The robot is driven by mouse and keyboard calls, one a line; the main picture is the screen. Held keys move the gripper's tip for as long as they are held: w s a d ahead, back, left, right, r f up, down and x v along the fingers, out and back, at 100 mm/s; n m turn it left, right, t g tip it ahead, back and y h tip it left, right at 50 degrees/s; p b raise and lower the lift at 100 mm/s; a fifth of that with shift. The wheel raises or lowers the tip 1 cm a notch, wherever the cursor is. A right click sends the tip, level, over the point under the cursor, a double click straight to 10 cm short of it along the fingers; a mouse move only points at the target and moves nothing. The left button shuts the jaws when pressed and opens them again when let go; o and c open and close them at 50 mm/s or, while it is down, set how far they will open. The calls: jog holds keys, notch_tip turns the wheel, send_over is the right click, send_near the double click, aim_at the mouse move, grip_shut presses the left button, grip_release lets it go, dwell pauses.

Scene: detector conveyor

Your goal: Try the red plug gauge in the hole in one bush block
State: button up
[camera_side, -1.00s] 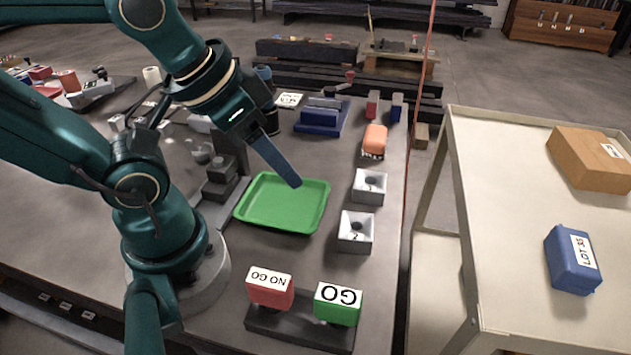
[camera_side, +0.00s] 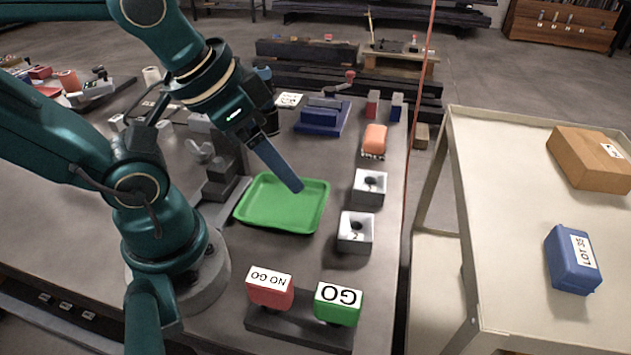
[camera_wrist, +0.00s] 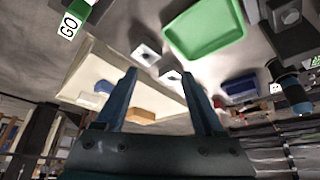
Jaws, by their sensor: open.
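The red plug gauge (camera_side: 270,292), labelled NO GO, stands in a dark holder (camera_side: 290,330) at the bench front. A green gauge (camera_side: 338,310) labelled GO stands beside it, and also shows in the wrist view (camera_wrist: 74,20). Two grey bush blocks with round holes sit on the bench: a nearer one (camera_side: 354,241) and a farther one (camera_side: 369,198). Both also show in the wrist view, as one block (camera_wrist: 145,54) and another (camera_wrist: 172,76). My gripper (camera_side: 298,188) hangs above the green tray, empty and apart from gauges and blocks. Its two fingers (camera_wrist: 164,76) are spread in the wrist view.
The green tray (camera_side: 240,212) is empty. An orange object (camera_side: 375,137) lies behind the blocks, and a blue vise (camera_side: 320,118) farther back. A cart (camera_side: 500,250) right of the bench holds a cardboard box (camera_side: 590,155) and a blue box (camera_side: 566,270).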

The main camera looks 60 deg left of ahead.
aim_at(269, 279)
jog(key=s+d+f+m+g, duration=0.1)
jog(key=d+m, duration=0.1)
jog(key=s+d+f+m+g, duration=0.2)
jog(key=d+m, duration=0.1)
jog(key=s+d+f+m+g, duration=0.1)
jog(key=s+d+m+g, duration=0.1)
jog(key=d+m, duration=0.1)
jog(key=shift+s+d+f, duration=0.1)
jog(key=shift+s+f, duration=0.15)
jog(key=shift+f, duration=0.05)
jog(key=shift+s+d+f+m, duration=0.1)
jog(key=shift+s+f+m, duration=0.05)
jog(key=shift+m, duration=0.15)
jog(key=shift+f, duration=2.5)
grip_shut()
